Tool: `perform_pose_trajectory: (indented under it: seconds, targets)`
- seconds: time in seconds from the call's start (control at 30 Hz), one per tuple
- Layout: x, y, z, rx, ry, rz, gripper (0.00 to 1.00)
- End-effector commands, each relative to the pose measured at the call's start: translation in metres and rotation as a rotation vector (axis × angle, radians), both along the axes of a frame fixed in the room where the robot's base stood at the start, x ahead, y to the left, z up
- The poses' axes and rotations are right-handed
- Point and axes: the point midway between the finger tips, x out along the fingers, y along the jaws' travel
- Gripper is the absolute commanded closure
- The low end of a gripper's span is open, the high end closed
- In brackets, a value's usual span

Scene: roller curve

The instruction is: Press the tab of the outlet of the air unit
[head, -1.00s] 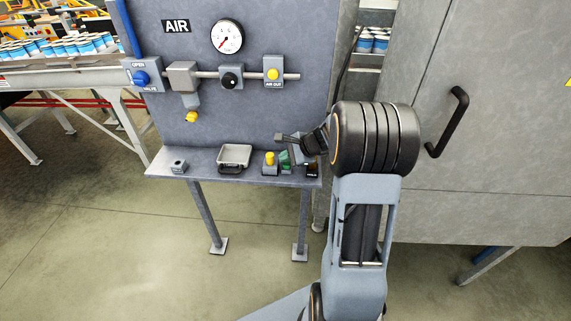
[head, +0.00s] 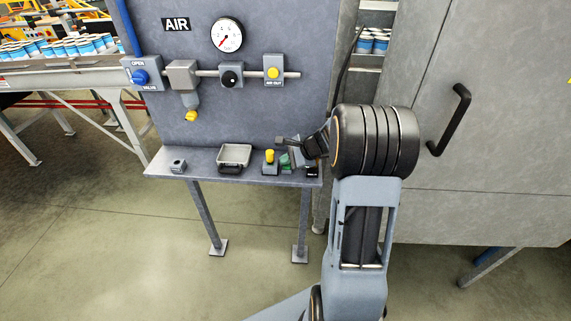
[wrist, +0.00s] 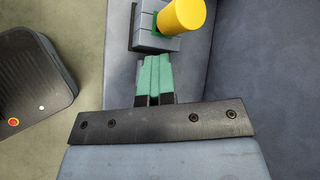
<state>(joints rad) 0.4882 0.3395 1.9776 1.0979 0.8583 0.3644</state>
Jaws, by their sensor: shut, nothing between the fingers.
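The air unit's outlet (head: 276,69) is a grey block marked AIR OUT, at the right end of the pipe on the grey panel. A round yellow tab (head: 273,73) shows on its front. My gripper (head: 285,161) is low at the shelf's right part, well below the outlet, its teal fingertips just right of a grey block with a yellow plug (head: 269,156). In the wrist view my gripper (wrist: 155,64) is shut and empty, its fingertips close to the grey block and yellow plug (wrist: 182,16). I cannot tell whether they touch the block.
A pressure gauge (head: 226,35), blue valve (head: 141,77), filter (head: 183,76) and black-knobbed regulator (head: 230,77) are on the panel. The shelf (head: 205,168) bears a tray (head: 235,156) and a small grey block (head: 177,166). A grey cabinet (head: 500,120) stands at right.

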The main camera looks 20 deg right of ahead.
Motion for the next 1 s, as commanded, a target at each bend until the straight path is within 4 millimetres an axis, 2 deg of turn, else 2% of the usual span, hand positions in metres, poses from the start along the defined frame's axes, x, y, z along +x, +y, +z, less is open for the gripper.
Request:
perform_pose_trajectory:
  seconds: [0.03, 0.27, 0.73, 1.0]
  targets:
    - [-0.002, 0.0, -0.007, 0.0, 0.011, -0.001, 1.0]
    - [-0.001, 0.002, -0.006, -0.001, 0.01, 0.004, 1.0]
    - [0.002, 0.005, 0.018, 0.0, 0.003, 0.007, 1.0]
    - [0.003, 0.003, 0.02, -0.001, 0.0, 0.004, 1.0]
